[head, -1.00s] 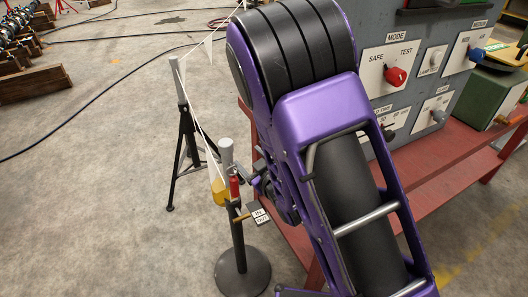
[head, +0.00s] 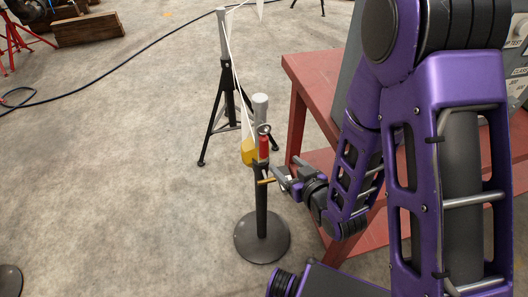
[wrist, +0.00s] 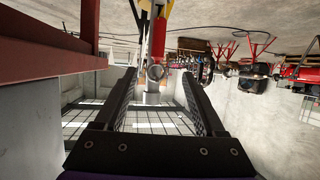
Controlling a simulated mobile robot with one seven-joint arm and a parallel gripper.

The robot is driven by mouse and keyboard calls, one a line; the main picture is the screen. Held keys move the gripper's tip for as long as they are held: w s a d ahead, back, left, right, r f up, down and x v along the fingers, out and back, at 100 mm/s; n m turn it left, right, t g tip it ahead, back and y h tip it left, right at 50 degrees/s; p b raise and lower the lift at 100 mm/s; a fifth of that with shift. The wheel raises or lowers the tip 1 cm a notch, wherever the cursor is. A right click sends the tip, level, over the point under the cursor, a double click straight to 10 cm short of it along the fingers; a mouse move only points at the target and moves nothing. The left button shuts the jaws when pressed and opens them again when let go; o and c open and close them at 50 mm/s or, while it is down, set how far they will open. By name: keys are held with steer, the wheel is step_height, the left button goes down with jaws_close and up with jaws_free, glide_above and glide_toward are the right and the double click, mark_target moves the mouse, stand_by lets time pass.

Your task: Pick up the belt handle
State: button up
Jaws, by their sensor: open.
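My gripper (head: 280,178) is open and empty, just right of the post and a little below the handle. In the wrist view the scene is upside down; the red handle (wrist: 158,38) appears beyond and above the open fingers (wrist: 157,84), with the post's grey top (wrist: 152,98) between them in the picture.
A white belt (head: 236,80) runs from the post back to another post on a black tripod (head: 222,110). A black cable (head: 120,60) crosses the floor. The floor at left is mostly clear.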

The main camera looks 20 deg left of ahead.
glide_toward(266, 144)
steer(key=x, duration=0.4)
steer(key=shift+a+f+b, duration=0.3)
steer(key=shift+a+b, duration=0.05)
steer(key=shift+b, duration=0.05)
steer(key=shift+x, duration=2.65)
steer(key=shift+w+r, duration=0.15)
steer(key=shift+w, duration=0.05)
steer(key=shift+c, duration=0.4)
jaws_close()
